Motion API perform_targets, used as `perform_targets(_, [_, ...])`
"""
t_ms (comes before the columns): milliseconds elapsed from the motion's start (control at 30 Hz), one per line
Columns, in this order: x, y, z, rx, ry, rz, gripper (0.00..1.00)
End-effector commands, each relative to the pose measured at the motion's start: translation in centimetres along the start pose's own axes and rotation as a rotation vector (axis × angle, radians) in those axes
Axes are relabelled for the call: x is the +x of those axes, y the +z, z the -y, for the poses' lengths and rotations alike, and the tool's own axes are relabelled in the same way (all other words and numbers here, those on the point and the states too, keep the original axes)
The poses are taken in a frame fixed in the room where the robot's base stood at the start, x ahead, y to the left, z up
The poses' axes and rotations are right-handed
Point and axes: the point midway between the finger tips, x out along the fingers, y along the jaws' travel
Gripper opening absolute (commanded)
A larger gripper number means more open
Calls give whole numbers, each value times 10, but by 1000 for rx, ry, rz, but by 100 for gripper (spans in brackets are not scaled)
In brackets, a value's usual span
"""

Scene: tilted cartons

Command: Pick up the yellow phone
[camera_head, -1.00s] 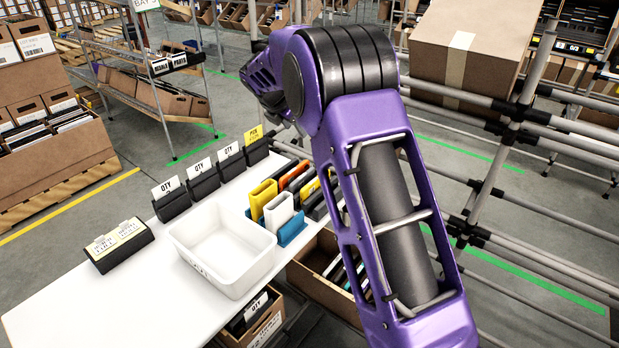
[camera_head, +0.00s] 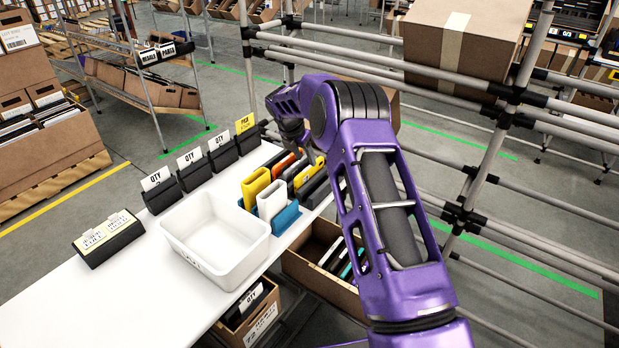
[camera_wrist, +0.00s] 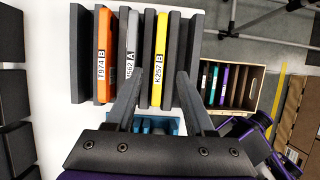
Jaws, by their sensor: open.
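The yellow phone (camera_wrist: 159,60), labelled K257 B, stands on edge in a dark slotted rack (camera_wrist: 85,55) in the wrist view. A grey phone (camera_wrist: 133,50) labelled M562 A and an orange phone (camera_wrist: 104,55) labelled T974 B stand to its left. My gripper (camera_wrist: 160,78) is open and empty. Its two fingers point toward the rack, with the lower part of the yellow phone between them in the picture; I cannot tell how deep they reach. In the head view, yellow (camera_head: 305,177) shows among the rack's slots, and my gripper (camera_head: 295,132) hangs just behind, partly hidden.
A blue holder (camera_head: 285,217) with a yellow and a white sleeve stands in front of the rack. An empty white bin (camera_head: 190,225) sits on the white table (camera_head: 110,300). An open carton (camera_head: 305,268) with several thin items is beside the table. Pipe racking stands right.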

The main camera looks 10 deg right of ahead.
Motion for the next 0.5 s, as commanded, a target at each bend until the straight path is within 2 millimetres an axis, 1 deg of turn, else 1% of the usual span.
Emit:
perform_targets(167, [12, 0, 0, 0, -1, 0, 54])
perform_targets(333, [40, -1, -1, -1, -2, -1, 54])
perform_targets(433, [51, 0, -1, -1, 0, 0, 54])
perform_targets(500, [55, 1, -2, 0, 1, 1, 54])
